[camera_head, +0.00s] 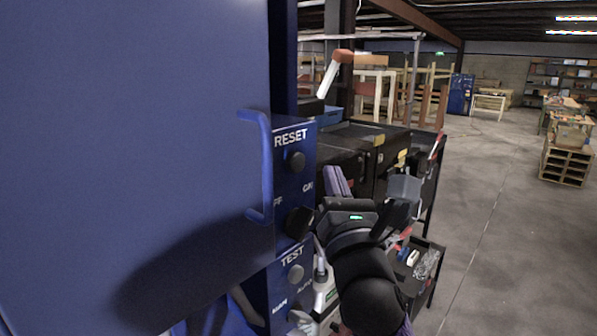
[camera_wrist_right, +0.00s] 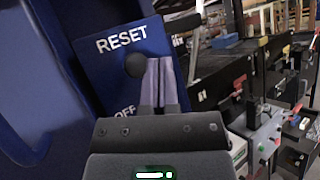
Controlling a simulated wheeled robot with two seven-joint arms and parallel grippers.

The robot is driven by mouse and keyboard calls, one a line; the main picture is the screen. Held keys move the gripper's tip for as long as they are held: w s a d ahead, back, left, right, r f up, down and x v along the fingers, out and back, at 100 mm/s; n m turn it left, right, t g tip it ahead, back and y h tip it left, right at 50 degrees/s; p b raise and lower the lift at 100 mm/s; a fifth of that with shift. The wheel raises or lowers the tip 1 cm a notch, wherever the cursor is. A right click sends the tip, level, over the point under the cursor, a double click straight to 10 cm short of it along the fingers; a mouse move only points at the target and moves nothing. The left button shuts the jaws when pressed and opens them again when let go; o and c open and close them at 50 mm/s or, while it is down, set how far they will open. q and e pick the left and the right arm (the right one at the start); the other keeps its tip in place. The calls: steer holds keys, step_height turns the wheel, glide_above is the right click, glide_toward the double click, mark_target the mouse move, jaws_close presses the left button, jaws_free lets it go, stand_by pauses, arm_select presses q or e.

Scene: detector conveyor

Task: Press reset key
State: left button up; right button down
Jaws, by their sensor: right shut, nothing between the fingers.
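The reset key is a round black knob (camera_head: 296,160) under the white RESET label on the blue panel (camera_head: 309,140). It also shows in the right wrist view (camera_wrist_right: 135,65), just left of my fingertips. My right gripper (camera_head: 335,172) is shut and empty, its purple fingers together. In the head view a gap shows between the fingertips and the knob, which is to their left. In the right wrist view the fingers (camera_wrist_right: 158,64) overlap the knob's right edge, and contact cannot be told. My left gripper is not in view.
A large blue door with a handle (camera_head: 260,165) fills the left of the head view. A black selector knob (camera_head: 298,222) and a TEST knob (camera_head: 295,272) sit below the reset key. Dark cabinets (camera_head: 350,150) stand behind my gripper. Open floor lies to the right.

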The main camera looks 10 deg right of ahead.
mark_target(303, 158)
steer(key=shift+w+a+b, duration=0.3)
steer(key=shift+w+a, duration=0.7)
steer(key=shift+w, duration=0.3)
stand_by(1.1)
steer(key=shift+w+a, duration=0.25)
steer(key=shift+w, duration=0.05)
steer(key=shift+w+a, duration=0.3)
steer(key=shift+w, duration=0.1)
stand_by(0.7)
steer(key=shift+s, duration=0.1)
steer(key=shift+s+d+p, duration=0.45)
steer(key=shift+s+d, duration=0.1)
steer(key=shift+s, duration=0.1)
